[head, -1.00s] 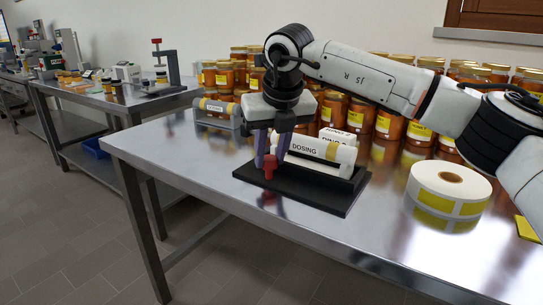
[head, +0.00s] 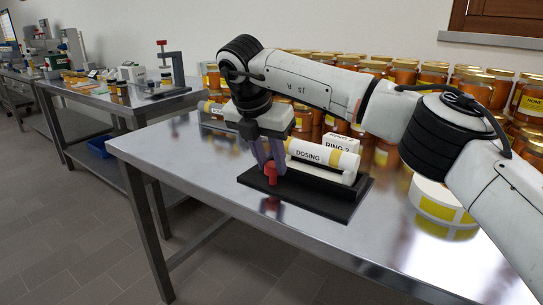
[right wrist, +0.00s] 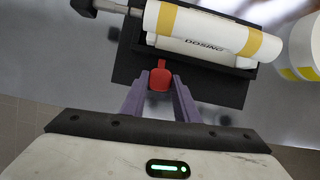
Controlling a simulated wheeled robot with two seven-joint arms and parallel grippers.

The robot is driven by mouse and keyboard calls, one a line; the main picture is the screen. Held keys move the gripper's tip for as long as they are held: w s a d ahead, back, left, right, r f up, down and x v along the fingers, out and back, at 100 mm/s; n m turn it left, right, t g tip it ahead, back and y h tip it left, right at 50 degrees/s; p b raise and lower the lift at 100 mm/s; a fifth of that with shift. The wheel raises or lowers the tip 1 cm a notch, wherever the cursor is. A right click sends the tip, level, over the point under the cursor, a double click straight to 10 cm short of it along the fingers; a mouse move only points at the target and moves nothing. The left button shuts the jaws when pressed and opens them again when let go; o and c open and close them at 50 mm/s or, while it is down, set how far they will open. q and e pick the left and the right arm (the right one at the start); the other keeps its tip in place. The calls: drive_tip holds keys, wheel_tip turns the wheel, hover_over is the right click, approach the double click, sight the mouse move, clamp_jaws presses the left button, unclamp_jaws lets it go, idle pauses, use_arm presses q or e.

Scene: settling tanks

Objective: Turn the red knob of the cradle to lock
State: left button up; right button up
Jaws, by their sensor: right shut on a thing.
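The black cradle (head: 312,203) stands on the steel table and holds a white cylinder (head: 308,154) marked DOSING with yellow bands. The red knob (head: 271,173) is at the cradle's front left; it also shows in the right wrist view (right wrist: 160,78), with a narrow lever-like part pointing toward the cylinder. My right gripper (head: 270,163) leans in from the upper left, its purple-grey fingers shut on the knob. In the right wrist view the fingers (right wrist: 160,88) lie on either side of it. My left gripper is out of view.
Several honey jars (head: 405,72) stand in rows behind the cradle, with a white RING box (head: 340,141) close behind it. A label roll (head: 440,208) is to the right, partly hidden by my arm. The table's front edge is near; clear steel lies left of the cradle.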

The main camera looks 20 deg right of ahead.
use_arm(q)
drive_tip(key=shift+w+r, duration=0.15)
use_arm(e)
drive_tip(key=shift+m, duration=0.4)
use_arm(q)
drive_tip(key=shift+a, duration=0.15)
use_arm(e)
drive_tip(key=o, duration=1.1)
use_arm(q)
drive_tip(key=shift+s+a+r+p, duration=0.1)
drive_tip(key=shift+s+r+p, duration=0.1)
drive_tip(key=shift+p, duration=0.7)
use_arm(e)
drive_tip(key=v, duration=1)
drive_tip(key=shift+w+a+r, duration=0.15)
drive_tip(key=shift+a, duration=0.05)
